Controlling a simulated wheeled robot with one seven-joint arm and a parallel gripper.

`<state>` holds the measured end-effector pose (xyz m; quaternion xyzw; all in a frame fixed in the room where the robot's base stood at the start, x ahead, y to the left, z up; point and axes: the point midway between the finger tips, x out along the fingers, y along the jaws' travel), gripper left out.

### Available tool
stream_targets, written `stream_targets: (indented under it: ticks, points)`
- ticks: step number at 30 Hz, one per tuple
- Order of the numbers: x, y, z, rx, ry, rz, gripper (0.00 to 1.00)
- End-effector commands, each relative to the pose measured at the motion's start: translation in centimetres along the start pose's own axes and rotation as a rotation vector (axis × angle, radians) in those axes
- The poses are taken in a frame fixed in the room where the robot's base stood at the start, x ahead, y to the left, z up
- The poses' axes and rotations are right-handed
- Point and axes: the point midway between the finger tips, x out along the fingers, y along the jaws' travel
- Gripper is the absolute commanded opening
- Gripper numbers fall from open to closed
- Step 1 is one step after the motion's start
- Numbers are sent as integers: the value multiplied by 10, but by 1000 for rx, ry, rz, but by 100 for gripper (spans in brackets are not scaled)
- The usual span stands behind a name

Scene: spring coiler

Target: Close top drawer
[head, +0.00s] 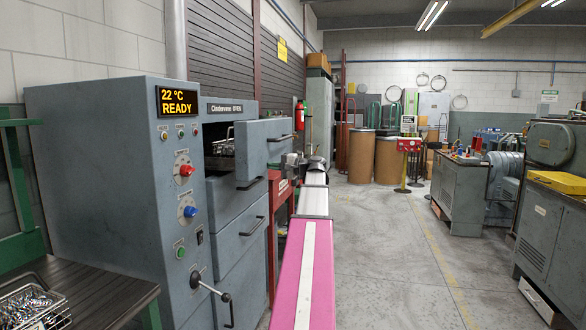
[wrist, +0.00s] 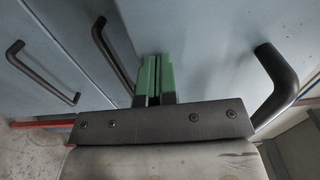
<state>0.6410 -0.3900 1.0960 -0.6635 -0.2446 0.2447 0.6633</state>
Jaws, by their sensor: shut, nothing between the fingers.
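The oven (head: 110,190) is a grey-blue cabinet at the left with a lit READY display. Its top drawer (head: 264,148) stands pulled out, its front well forward of the cabinet. A wire basket (head: 220,147) shows in the opening behind that front. The lower drawer fronts (head: 237,237) sit back, flush with the cabinet. In the wrist view my gripper (wrist: 153,60) has its green fingers shut together and empty, pointing at blue-grey panels. A large dark handle (wrist: 277,80) is close on the right. I cannot tell whether the fingertips touch a panel. The fingers are hidden in the head view.
A bench (head: 85,285) with a wire basket of metal parts (head: 33,305) is at the lower left. A red stand (head: 283,190) is beside the oven. Grey machines (head: 548,225) stand at the right. The concrete floor (head: 395,260) between is clear.

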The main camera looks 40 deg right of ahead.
Motion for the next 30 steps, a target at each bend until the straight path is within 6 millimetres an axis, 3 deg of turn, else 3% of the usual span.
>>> stream_targets:
  ticks: [1, 6, 15, 21, 30]
  points:
    - [17, 0, 0, 0, -4, 0, 0]
    - [61, 0, -1, 0, -3, -1, 0]
    - [119, 0, -1, 0, -2, 0, 0]
    - [138, 0, -1, 0, -1, 0, 0]
    - [147, 0, -1, 0, 0, -1, 0]
